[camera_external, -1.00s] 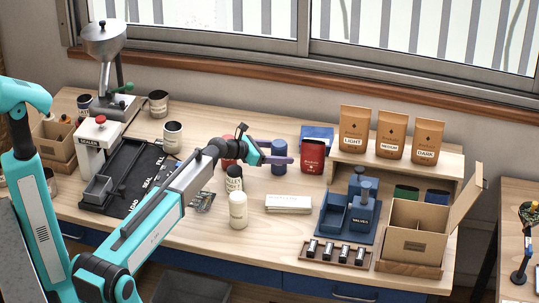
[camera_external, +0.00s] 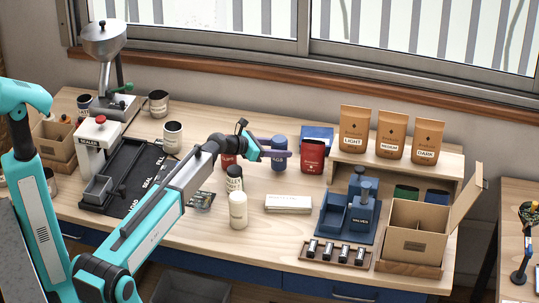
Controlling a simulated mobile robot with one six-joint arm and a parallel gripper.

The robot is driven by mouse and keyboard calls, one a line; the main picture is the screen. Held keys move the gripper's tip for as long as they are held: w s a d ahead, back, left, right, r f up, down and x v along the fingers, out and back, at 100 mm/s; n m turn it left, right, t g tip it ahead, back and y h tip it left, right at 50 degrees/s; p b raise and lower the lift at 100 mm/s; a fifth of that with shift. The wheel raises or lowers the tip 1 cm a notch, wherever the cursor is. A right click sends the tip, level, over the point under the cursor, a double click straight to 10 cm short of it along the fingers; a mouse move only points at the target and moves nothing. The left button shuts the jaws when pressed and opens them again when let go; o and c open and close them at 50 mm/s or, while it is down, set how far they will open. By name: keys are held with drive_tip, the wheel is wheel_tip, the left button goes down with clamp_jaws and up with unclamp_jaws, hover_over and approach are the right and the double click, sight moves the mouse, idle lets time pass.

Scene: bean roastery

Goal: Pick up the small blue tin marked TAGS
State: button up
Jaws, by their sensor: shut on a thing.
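The small blue tin (camera_external: 279,167) stands upright toward the back middle of the bench, with pale lettering on its front. My gripper (camera_external: 278,153) reaches it from the left, and its purple-grey fingers cross the upper part of the tin. The jaws are shut on the tin. The fingers hide a band of its side. I cannot tell whether its base is clear of the bench top.
A red tin (camera_external: 312,156) stands close to the right, with a blue box (camera_external: 317,133) behind it. Another red tin (camera_external: 228,160) is partly hidden by my arm. A cream jar (camera_external: 238,210) and a white box (camera_external: 288,203) stand in front, with bare wood between.

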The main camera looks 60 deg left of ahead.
drive_tip(key=shift+r+b, duration=0.55)
drive_tip(key=shift+r, duration=3.6)
